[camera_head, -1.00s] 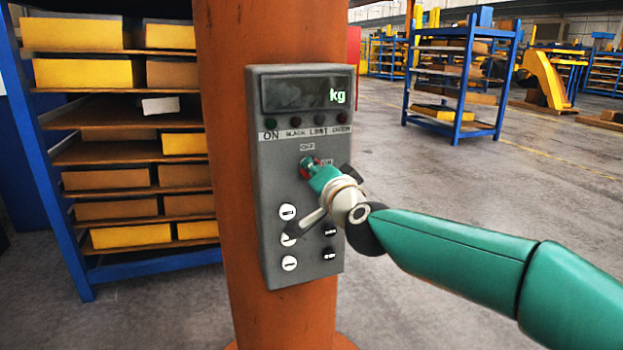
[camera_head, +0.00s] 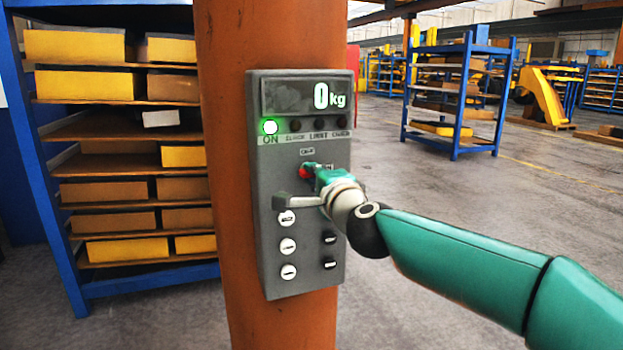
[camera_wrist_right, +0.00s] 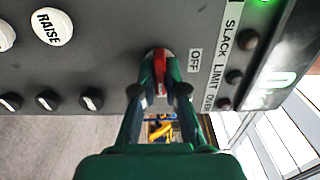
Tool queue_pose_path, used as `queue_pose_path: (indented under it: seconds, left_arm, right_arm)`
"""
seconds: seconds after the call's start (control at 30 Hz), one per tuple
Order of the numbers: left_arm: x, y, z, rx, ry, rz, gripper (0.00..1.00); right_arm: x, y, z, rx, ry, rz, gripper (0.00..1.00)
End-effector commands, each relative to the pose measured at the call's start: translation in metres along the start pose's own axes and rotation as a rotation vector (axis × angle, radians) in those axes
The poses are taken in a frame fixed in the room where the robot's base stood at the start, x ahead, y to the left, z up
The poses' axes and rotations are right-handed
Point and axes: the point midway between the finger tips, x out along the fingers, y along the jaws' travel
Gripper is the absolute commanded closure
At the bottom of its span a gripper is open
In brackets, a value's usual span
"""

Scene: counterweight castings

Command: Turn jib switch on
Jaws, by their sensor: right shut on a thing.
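The grey control box (camera_head: 262,190) is mounted on an orange column. Its display (camera_head: 305,96) reads 0 kg, and the ON lamp (camera_head: 269,127) glows green. The red jib switch (camera_head: 304,172) sits below the display, under the OFF label; it also shows in the right wrist view (camera_wrist_right: 160,62), near the OFF label (camera_wrist_right: 194,61). My right gripper (camera_head: 312,170) is shut on the red switch, with its two fingers on either side of it in the right wrist view (camera_wrist_right: 160,88). The gripper partly hides the switch and the label beside it. My left gripper is not in view.
White round buttons (camera_head: 288,246) and small black knobs (camera_head: 329,239) lie below the switch on the box. The orange column (camera_head: 225,150) stands behind it. A blue shelf rack (camera_head: 60,220) with boxes is at left. Open floor (camera_head: 450,190) lies to the right.

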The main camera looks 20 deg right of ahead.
Motion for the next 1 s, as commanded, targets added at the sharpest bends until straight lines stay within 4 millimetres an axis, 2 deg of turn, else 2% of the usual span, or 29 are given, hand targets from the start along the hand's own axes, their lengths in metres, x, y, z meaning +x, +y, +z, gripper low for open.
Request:
queue_pose_path:
  seconds: [0.03,0.43,0.47,0.6,1.0]
  left_arm:
    - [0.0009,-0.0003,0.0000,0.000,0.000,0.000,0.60]
    - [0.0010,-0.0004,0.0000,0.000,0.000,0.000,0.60]
    - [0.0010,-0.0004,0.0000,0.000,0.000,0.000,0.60]
    - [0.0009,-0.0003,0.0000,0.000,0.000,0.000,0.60]
    - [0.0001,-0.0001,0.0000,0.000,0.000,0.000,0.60]
  right_arm:
    - [0.0006,0.0046,-0.0019,0.008,0.004,0.007,1.00]
    - [0.0009,0.0058,-0.0016,0.016,0.004,0.010,1.00]
    - [0.0009,0.0059,-0.0016,0.016,0.004,0.010,0.87]
    - [0.0009,0.0050,-0.0011,0.014,0.003,0.008,0.64]
    - [-0.0040,0.0015,-0.0002,0.012,0.000,0.003,0.64]
